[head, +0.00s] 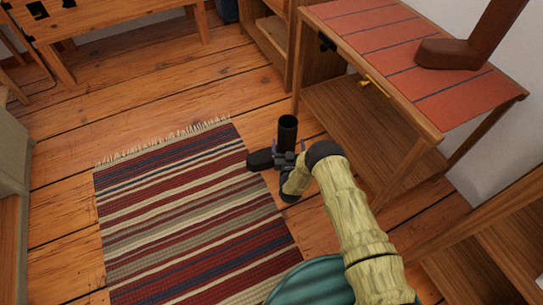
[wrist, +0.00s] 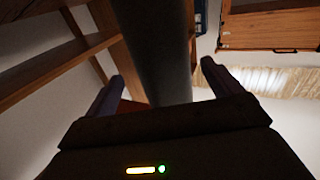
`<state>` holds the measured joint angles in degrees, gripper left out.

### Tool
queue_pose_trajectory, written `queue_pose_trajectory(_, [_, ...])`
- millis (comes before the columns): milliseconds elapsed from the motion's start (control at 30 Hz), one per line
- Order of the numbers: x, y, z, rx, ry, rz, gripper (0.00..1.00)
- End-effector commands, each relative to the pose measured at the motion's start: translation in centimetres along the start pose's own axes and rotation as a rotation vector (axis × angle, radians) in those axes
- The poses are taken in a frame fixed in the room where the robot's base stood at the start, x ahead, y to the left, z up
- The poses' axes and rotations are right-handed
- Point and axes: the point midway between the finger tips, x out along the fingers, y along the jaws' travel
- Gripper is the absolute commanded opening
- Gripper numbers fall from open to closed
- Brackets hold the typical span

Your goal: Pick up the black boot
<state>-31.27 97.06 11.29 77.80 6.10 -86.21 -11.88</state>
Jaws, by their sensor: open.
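The black boot (head: 288,130) stands upright on the floor at the right edge of the striped rug, its toe pointing left onto the rug. My gripper (head: 287,160) is at the boot's near side, low by its shaft, and partly covers it. In the wrist view the dark boot shaft (wrist: 160,50) rises between the two spread fingers of my gripper (wrist: 162,69). The fingers are open, one on each side of the shaft. Whether either finger touches it, I cannot tell.
A wooden table (head: 425,135) with a red striped top stands close on the right, with a brown boot (head: 450,53) on it. The striped rug (head: 190,220) lies flat to the left. A wooden bench (head: 110,15) is at the back left. Open floor lies behind the boot.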

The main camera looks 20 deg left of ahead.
Motion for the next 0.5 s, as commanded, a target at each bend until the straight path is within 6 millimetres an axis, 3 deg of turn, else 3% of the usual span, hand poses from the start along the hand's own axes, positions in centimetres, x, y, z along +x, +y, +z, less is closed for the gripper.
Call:
queue_pose_trajectory(300, [3.6, -0.2, 0.0, 0.0, 0.003, 0.002, 0.91])
queue_pose_trajectory(500, [4.3, -0.3, -0.4, 0.0, 0.001, 0.001, 0.91])
